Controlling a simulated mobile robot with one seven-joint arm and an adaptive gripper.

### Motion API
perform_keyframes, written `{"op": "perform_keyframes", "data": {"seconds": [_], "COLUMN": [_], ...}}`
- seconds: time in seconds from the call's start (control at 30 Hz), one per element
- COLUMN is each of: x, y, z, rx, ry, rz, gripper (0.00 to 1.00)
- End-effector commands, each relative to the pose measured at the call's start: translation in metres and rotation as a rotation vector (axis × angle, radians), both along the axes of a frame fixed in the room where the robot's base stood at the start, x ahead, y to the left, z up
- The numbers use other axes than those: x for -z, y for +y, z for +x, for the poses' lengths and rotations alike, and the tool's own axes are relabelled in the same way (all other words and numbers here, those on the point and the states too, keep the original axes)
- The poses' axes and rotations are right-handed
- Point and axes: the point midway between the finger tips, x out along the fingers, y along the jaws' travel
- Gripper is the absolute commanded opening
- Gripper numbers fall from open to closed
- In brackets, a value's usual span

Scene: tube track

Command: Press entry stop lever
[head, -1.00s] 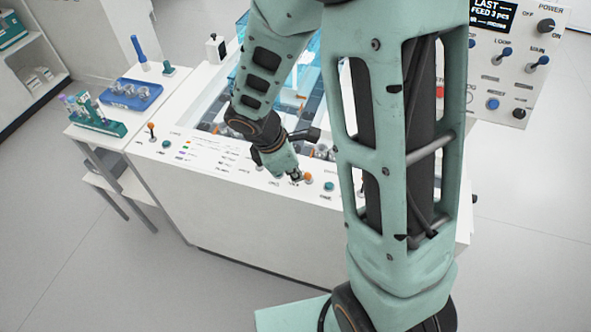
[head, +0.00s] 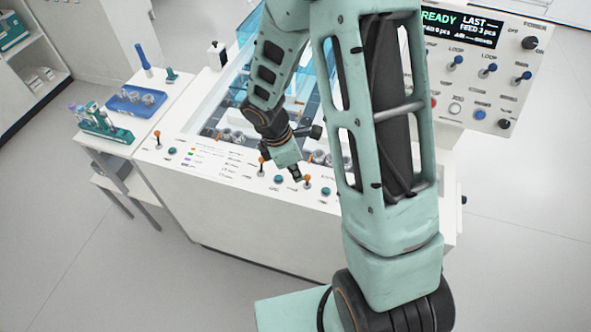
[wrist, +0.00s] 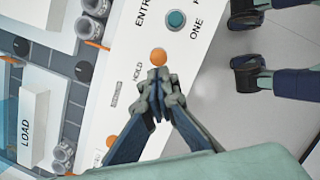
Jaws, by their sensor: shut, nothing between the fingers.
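The orange knob (wrist: 158,57) beside the word HOLD, with ENTRY printed near it, lies just ahead of my fingertips in the wrist view. I take it to be the entry stop lever, and in the head view it is the orange knob (head: 306,178) just right of my gripper. My gripper (wrist: 157,78) is shut and empty, its tips right at the knob's near edge. I cannot tell whether they touch it. My gripper (head: 297,178) also shows in the head view, low over the front panel strip.
A teal button (wrist: 176,18) marked ONE is beyond the knob. Another orange knob (wrist: 112,141) is to the left. Other orange levers (head: 261,160) and teal buttons (head: 278,178) line the panel. A control box (head: 480,70) with a READY display stands right. Blue and green racks (head: 135,98) are left.

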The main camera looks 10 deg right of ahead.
Motion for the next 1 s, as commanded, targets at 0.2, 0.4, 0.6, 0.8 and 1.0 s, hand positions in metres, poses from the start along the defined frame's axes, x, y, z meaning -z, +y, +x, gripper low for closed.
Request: {"op": "perform_keyframes", "data": {"seconds": [0.2,0.4,0.6,0.8,1.0], "x": [-0.004,-0.001,-0.005,-0.015,-0.019], "y": [-0.006,-0.007,-0.007,-0.006,-0.006], "z": [0.008,0.011,0.011,0.011,0.011], "rx": [0.001,0.0,-0.001,-0.001,-0.001], "ry": [-0.001,-0.002,-0.003,-0.003,-0.003], "rz": [-0.004,-0.004,-0.003,-0.003,-0.003], "gripper": [0.0,0.0,0.0,0.0,0.0]}}
